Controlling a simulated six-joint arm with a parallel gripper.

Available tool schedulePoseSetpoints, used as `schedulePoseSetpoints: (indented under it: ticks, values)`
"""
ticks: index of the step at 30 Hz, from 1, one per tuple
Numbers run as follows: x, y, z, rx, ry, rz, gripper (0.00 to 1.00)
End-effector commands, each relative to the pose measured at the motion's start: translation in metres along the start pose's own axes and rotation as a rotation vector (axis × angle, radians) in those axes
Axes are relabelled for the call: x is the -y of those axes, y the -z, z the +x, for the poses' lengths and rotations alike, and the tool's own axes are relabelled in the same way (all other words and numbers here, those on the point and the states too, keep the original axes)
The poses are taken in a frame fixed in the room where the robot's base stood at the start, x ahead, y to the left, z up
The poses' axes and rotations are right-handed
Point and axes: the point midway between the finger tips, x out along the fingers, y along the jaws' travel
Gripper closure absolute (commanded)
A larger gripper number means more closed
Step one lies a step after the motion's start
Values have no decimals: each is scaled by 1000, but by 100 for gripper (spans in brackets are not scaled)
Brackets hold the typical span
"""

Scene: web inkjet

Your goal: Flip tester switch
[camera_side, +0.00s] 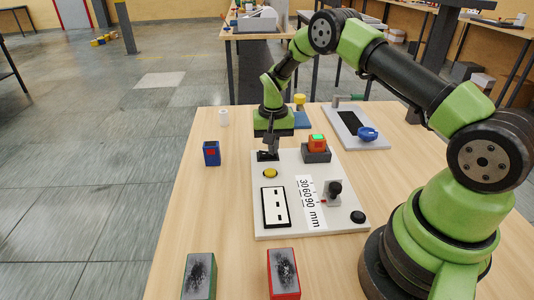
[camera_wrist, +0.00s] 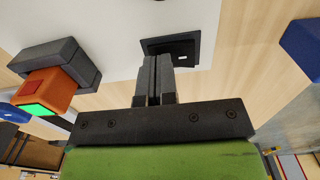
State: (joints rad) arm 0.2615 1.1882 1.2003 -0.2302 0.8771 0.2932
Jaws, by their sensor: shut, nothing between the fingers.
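The tester is a flat white panel (camera_side: 262,222) on the wooden table, also visible in the wrist view (camera_wrist: 100,22). Its black switch (camera_side: 262,156) sits at the panel's far left corner. In the wrist view the switch (camera_wrist: 185,46) is a dark recessed frame. My gripper (camera_side: 268,148) points down at the switch. In the wrist view the fingers of my gripper (camera_wrist: 154,62) are shut together and empty, their tips overlapping the switch's near edge. I cannot tell whether they touch it. The fingers partly hide the switch, so its position is unclear.
An orange block with a green top (camera_side: 317,142) stands in a dark holder (camera_side: 316,156) right of the switch. The panel carries a yellow button (camera_side: 270,173) and black knob (camera_side: 335,188). A blue block (camera_side: 211,154) stands left. A grey panel with blue knob (camera_side: 368,134) lies behind right.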

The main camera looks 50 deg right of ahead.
Motion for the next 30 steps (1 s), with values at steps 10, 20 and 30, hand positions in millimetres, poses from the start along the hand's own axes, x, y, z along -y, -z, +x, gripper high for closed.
schedulePoseSetpoints:
  ticks: [10,20,30]
  values:
    - [0,0,-31,-3,1,-2,100]
    - [0,0,-58,-1,0,0,100]
    - [0,0,-65,0,-1,-1,100]
